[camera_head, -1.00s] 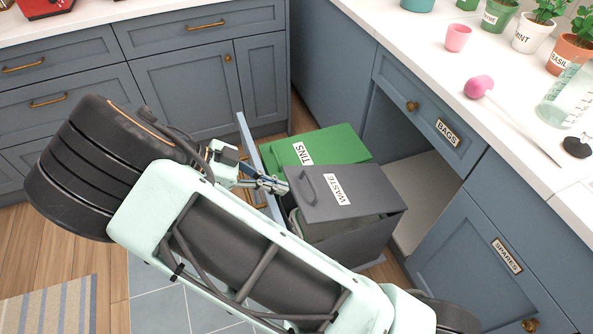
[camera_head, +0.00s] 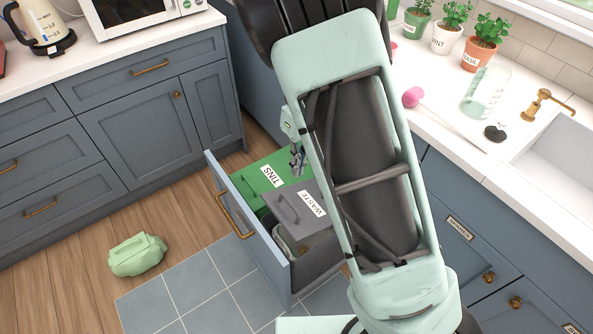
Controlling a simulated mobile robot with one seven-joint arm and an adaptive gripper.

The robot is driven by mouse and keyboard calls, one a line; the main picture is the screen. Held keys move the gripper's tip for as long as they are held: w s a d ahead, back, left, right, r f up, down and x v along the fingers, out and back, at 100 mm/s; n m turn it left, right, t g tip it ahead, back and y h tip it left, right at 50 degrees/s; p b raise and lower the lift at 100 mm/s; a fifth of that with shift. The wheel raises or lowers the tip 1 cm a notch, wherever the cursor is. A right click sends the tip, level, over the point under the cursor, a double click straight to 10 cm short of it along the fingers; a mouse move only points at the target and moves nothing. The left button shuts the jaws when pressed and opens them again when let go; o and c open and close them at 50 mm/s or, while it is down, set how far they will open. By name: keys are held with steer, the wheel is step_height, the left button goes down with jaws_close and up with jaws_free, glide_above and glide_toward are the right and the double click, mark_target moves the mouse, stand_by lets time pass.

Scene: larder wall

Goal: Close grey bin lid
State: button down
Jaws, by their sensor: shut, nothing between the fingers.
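The grey bin lid (camera_head: 285,195), labelled WASTE and with a handle, sits raised over its bin in the pulled-out drawer. A gap shows below its near edge, with a pale liner or contents (camera_head: 284,241) inside. The lid's right part is hidden behind my arm. My gripper (camera_head: 297,167) is shut and empty, at the far side of the grey lid and over the green lid's right part. I cannot tell whether it touches either lid.
The green bin lid (camera_head: 250,177), labelled TINS, lies behind the grey one. The drawer front (camera_head: 244,229) stands out over the floor. A green bag (camera_head: 137,256) lies on the floor at left. The counter at right holds plant pots and a pink-headed tool (camera_head: 412,97).

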steer(key=b, duration=0.2)
glide_above(284, 214)
steer(key=w+d, duration=0.2)
steer(key=d, duration=0.1)
steer(key=f, duration=1.1)
steer(key=shift+a+f, duration=0.2)
steer(key=shift+f, duration=0.1)
steer(key=a+f, duration=0.1)
steer(key=f, duration=0.1)
steer(key=s+f+h, duration=0.1)
steer(key=f, duration=0.1)
steer(key=s+a+f+t+h+p, duration=0.1)
steer(key=f, duration=0.1)
steer(key=shift+a, duration=0.35)
steer(key=shift+t, duration=0.4)
steer(key=f, duration=0.1)
steer(key=a+f+b, duration=0.1)
steer(key=f, duration=0.1)
steer(key=s+f, duration=0.1)
steer(key=f, duration=0.1)
steer(key=shift+a+f, duration=0.15)
steer(key=shift+f, duration=0.1)
steer(key=shift+r, duration=0.15)
